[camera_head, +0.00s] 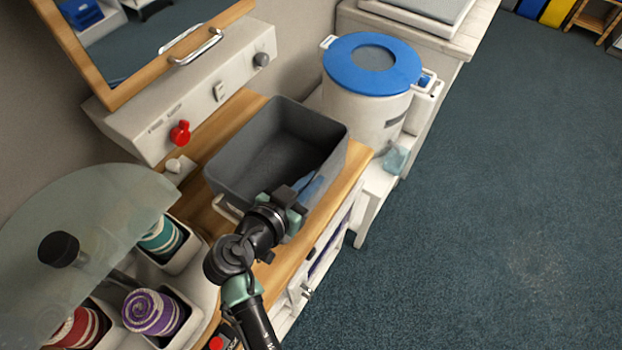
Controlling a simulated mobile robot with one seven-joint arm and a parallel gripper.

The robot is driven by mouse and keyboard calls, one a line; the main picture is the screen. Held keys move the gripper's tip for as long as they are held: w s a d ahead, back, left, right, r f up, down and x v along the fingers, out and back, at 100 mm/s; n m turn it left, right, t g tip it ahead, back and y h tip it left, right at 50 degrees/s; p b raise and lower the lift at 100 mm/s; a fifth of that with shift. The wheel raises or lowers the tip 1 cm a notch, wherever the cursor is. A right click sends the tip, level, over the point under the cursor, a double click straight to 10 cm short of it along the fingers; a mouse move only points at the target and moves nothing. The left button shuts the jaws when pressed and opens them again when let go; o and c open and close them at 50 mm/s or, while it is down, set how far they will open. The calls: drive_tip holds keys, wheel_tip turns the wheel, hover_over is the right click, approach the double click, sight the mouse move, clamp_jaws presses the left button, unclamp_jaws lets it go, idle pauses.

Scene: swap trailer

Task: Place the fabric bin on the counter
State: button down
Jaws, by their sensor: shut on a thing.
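The fabric bin (238,185) is a dark grey, open-topped rectangular box that looks empty. It is upright over the wooden counter (338,198), below the wall panel. I cannot tell whether its base rests on the wood or is slightly above it. My gripper (299,190) is at the bin's near right side, shut on its wall. My wrist and arm hide part of that near side and the counter in front of it.
A white bucket with a blue lid (372,64) stands right of the bin. A glass-covered unit with thread spools (152,311) is at lower left. A red knob (180,133) juts from the panel behind. Open carpet (480,210) lies to the right.

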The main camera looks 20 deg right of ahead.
drive_tip(key=c, duration=1.4)
unclamp_jaws()
drive_tip(key=shift+f, duration=0.1)
drive_tip(key=o, duration=0.4)
